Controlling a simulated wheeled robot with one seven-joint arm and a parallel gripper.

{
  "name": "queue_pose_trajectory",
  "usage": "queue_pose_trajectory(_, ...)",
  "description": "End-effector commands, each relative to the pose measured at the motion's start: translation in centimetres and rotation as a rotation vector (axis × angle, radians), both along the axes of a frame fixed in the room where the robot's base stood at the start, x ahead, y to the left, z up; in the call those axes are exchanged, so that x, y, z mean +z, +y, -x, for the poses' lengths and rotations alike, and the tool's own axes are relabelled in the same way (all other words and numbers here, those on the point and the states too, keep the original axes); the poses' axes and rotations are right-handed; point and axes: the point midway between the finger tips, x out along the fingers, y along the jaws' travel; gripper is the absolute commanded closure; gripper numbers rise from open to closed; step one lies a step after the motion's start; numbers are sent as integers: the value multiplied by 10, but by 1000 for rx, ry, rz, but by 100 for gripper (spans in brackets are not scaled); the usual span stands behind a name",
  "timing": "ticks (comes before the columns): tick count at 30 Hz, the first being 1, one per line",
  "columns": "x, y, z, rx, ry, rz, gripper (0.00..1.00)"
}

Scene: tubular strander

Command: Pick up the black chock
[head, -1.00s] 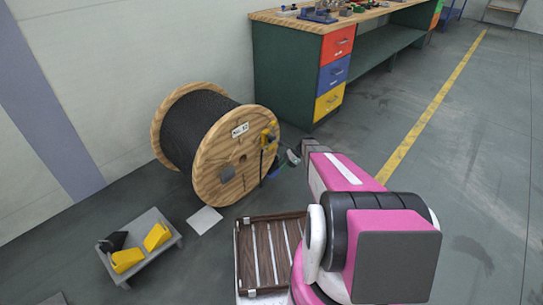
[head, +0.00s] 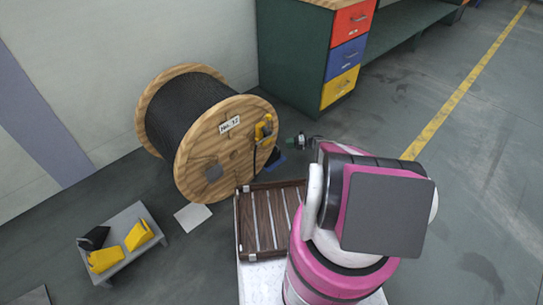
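The black chock (head: 95,238) lies on a low grey stand (head: 125,219) at the lower left of the head view. Two yellow chocks share the stand, one in front of the black chock (head: 105,260) and one to its right (head: 139,235). My gripper (head: 296,142) shows small and dark beyond my pink arm, close to the right of the big cable reel and far from the stand. Its fingers are too small and partly hidden to tell their state.
A wooden cable reel (head: 220,150) with black cable stands between my gripper and the stand. A slatted brown tray (head: 244,226) is in front of me. A white sheet (head: 193,216) lies on the floor. A workbench with coloured drawers (head: 347,55) stands behind.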

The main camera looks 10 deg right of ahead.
Motion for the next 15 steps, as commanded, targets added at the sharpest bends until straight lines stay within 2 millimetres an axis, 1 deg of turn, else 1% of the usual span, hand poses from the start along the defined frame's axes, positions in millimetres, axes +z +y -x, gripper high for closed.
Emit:
queue_pose_trajectory(1, -1, 9, -1, 2, 0, 0, 60)
queue_pose_trajectory(3, -2, 20, -3, 3, -1, 1, 60)
queue_pose_trajectory(6, -4, 29, -5, 2, -2, 2, 60)
queue_pose_trajectory(11, -5, 38, -6, 2, -2, 2, 60)
queue_pose_trajectory(15, -7, 54, -8, 3, -2, 2, 60)
